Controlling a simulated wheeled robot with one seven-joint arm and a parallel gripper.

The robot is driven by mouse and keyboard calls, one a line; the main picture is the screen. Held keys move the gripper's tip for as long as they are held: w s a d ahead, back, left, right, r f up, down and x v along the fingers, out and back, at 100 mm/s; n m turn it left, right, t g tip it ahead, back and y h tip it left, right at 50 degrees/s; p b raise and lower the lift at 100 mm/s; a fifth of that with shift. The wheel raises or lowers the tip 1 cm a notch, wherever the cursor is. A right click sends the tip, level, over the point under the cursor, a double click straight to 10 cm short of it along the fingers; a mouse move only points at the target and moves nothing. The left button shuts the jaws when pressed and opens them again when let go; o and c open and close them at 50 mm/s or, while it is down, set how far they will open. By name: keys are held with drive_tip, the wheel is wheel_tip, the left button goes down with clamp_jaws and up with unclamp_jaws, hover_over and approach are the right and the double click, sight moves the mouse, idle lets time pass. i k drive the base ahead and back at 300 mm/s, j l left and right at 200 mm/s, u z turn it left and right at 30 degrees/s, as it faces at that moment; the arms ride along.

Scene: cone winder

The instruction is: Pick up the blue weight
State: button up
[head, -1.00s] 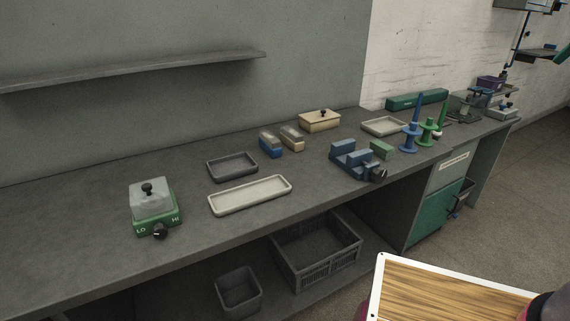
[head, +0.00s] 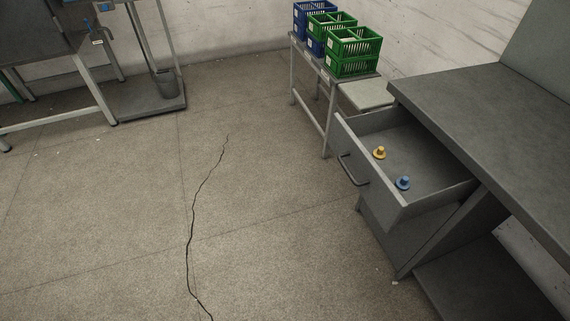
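A small blue weight (head: 403,183) with a knob on top stands in an open grey drawer (head: 433,198), near its front right part. A yellow weight (head: 379,153) of like shape stands in the same drawer, a little further back and to the left. The drawer is pulled out from under the grey bench, with its handle (head: 352,171) on the left face. My gripper is not in view.
The bench top (head: 478,112) at right is bare where it shows. Green crates (head: 352,50) and a blue crate (head: 313,18) stand on a small table behind the drawer. A grey bin (head: 165,82) sits on a low shelf at back left. The floor (head: 130,210) left of the drawer is clear.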

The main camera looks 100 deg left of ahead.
sight(404, 183)
drive_tip(key=j+u, duration=0.1)
drive_tip(key=u, duration=2.7)
drive_tip(key=j, duration=0.05)
